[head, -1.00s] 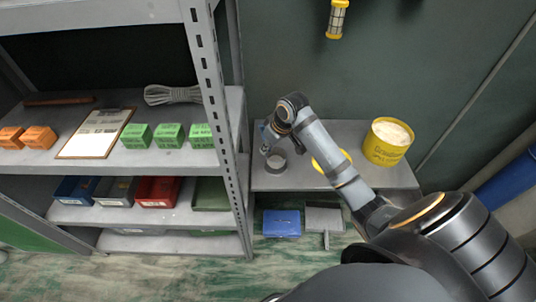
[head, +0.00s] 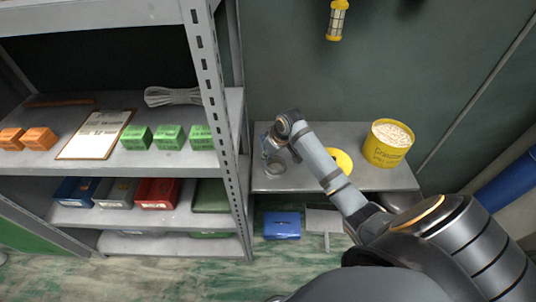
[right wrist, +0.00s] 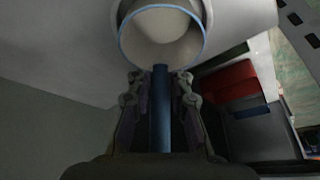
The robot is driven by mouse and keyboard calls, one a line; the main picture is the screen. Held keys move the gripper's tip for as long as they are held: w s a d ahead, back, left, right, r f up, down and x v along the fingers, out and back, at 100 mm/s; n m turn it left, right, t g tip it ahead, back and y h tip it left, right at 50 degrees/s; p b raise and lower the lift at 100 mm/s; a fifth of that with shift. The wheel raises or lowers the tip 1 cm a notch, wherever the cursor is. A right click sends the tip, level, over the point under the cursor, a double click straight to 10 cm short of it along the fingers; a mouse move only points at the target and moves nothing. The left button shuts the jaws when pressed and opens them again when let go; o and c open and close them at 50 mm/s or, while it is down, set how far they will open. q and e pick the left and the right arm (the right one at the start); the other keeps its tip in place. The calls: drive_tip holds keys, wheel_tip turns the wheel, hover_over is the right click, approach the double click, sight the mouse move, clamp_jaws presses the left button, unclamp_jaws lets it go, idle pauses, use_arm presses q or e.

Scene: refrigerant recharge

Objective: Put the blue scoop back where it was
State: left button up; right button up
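The blue scoop (right wrist: 161,115) shows in the right wrist view. Its straight handle runs between the fingers of my right gripper (right wrist: 160,88), which look closed on it, though the dark contact is hard to see. A round, pale opening with a thin blue rim lies at the far end of the handle. In the head view my right gripper (head: 272,146) is above the left part of the low grey table. A round grey cup (head: 275,167) shows just under the gripper; whether it touches the table is unclear. My left gripper is not in view.
The grey table (head: 300,183) also bears a yellow tub (head: 385,152) of white granules and a yellow disc (head: 342,159), partly behind my arm. A metal rack (head: 213,100) stands close on the left. A blue box (head: 281,225) lies below the table.

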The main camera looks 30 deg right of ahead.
drive_tip(key=o, duration=0.3)
drive_tip(key=p+v, duration=0.1)
drive_tip(key=v, duration=1.1)
drive_tip(key=shift+r, duration=0.15)
